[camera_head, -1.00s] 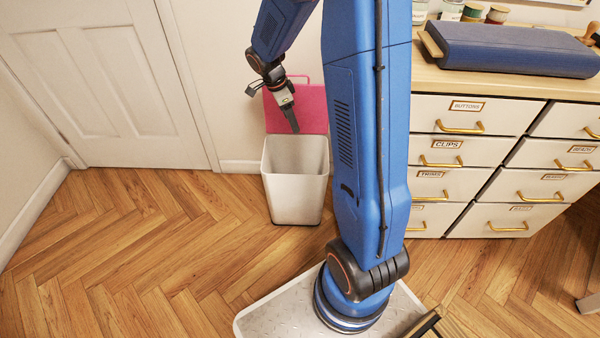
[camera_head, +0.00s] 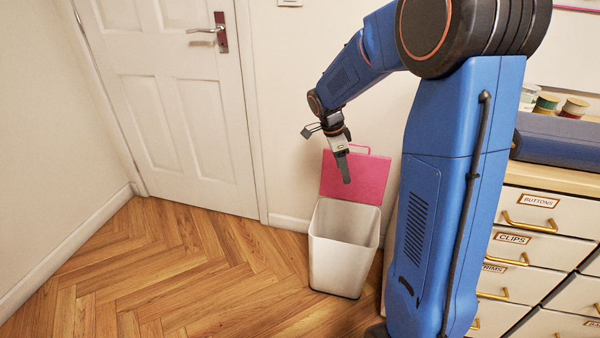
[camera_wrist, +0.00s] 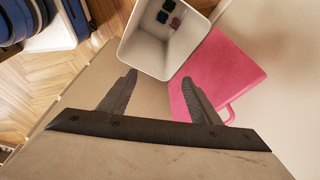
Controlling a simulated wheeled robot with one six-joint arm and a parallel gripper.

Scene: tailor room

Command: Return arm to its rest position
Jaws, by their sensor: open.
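My gripper (camera_head: 344,170) hangs pointing down over the white bin, in front of the pink panel. In the wrist view my gripper (camera_wrist: 160,95) shows two dark fingers spread wide apart with nothing between them. My blue arm reaches out from the right side of the head view to this spot.
The open white bin (camera_head: 337,270) stands on the wood floor by the wall; small dark and red pieces (camera_wrist: 169,15) lie inside. The pink panel (camera_head: 355,178) is behind it. A drawer cabinet (camera_head: 540,225) stands right, a closed white door (camera_head: 165,100) left. Floor at left is clear.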

